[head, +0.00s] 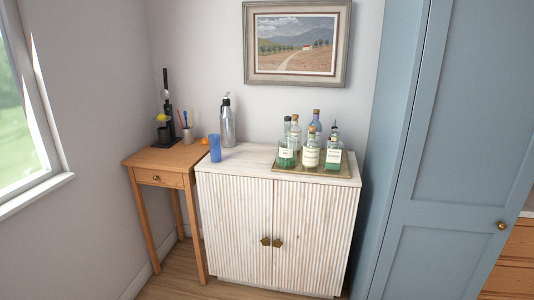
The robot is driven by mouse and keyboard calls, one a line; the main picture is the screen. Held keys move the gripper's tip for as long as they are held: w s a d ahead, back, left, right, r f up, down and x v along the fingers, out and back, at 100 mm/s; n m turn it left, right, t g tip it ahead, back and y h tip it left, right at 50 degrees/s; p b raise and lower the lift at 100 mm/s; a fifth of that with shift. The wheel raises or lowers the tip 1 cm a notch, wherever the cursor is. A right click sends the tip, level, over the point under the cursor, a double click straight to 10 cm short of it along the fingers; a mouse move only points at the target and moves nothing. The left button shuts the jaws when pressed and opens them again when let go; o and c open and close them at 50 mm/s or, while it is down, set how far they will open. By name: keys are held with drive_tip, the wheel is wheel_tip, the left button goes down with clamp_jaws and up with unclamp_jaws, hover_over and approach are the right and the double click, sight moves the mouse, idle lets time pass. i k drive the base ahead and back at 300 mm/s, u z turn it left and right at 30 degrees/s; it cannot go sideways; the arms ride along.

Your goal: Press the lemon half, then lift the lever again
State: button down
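A black lemon press (167,104) stands on the small wooden side table at the left, near the wall. A dark bar that looks like its lever (165,77) points straight up. A small yellow thing, apparently the lemon half (161,118), sits at the front of the press, above a dark cup-like part (164,132). It is too small to tell how the lemon is seated. My gripper is not in view.
The wooden side table (150,158) also holds a pen cup (187,135) and an orange fruit (205,140). A pale cabinet (275,232) beside it bears a blue glass (215,148), a metal siphon bottle (227,122) and a tray (312,171) of several bottles. Floor shows below.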

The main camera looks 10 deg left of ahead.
sight(165, 95)
drive_tip(key=u, duration=0.3)
drive_tip(key=i, duration=1.55)
drive_tip(key=u, duration=0.85)
drive_tip(key=i, duration=0.65)
drive_tip(key=u, duration=0.7)
drive_tip(key=i, duration=0.7)
drive_tip(key=u, duration=0.25)
